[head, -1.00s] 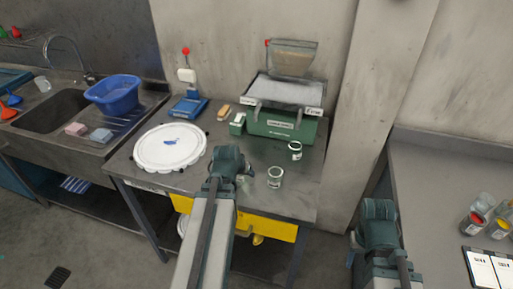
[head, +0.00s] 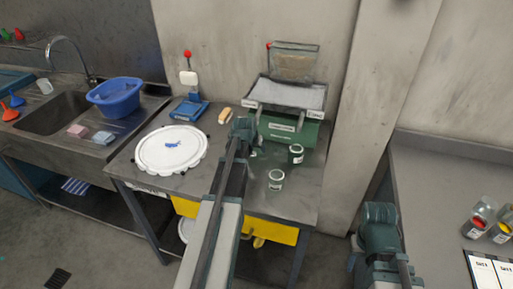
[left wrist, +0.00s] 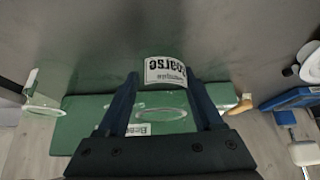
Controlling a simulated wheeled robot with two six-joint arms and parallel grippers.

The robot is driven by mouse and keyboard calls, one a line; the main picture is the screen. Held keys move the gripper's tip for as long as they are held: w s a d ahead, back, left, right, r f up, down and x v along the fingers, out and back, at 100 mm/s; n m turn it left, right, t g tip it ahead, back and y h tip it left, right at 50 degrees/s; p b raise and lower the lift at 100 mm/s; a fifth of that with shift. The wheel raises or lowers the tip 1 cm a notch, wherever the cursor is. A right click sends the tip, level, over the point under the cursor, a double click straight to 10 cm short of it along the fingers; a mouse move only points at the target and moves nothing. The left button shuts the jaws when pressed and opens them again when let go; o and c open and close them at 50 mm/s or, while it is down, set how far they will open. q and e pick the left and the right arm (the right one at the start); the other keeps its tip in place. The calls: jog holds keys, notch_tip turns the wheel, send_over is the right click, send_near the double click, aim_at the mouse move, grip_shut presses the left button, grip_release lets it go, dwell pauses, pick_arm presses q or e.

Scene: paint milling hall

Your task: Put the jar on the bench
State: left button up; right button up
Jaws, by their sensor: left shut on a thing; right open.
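A jar (left wrist: 165,72) with a white label reading "Coarse", upside down in the left wrist view, is between the fingertips of my left gripper. Its body is mostly hidden. My left gripper (head: 243,130) is shut on it in front of the left part of the green mill (head: 290,131). I cannot tell whether the jar touches the bench. The bench (head: 305,195) is a dark grey top carrying the mill. Two more small jars stand on it: a dark green one (head: 296,154) near the mill and a pale-labelled one (head: 276,181) nearer me. My right gripper (head: 378,215) is open, low on the right.
A white round lid-like plate (head: 170,150), a blue scale (head: 187,109) and a brush (head: 225,115) occupy the bench's left and back. A sink with a blue basin (head: 115,97) is left. A grey counter (head: 420,170) with paint jars is right. The bench's front is partly clear.

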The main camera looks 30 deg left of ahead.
pick_arm(q)
jog(key=shift+w+a, duration=0.15)
jog(key=shift+w, duration=0.4)
jog(key=shift+w+a, duration=0.15)
jog(key=shift+w, duration=0.4)
jog(key=shift+w+f+b, duration=0.2)
jog(key=shift+f+b, duration=0.7)
jog(key=shift+r, duration=0.1)
jog(key=shift+f, duration=0.2)
jog(key=o, duration=1.3)
jog(key=shift+r, duration=0.1)
jog(key=shift+o, duration=0.2)
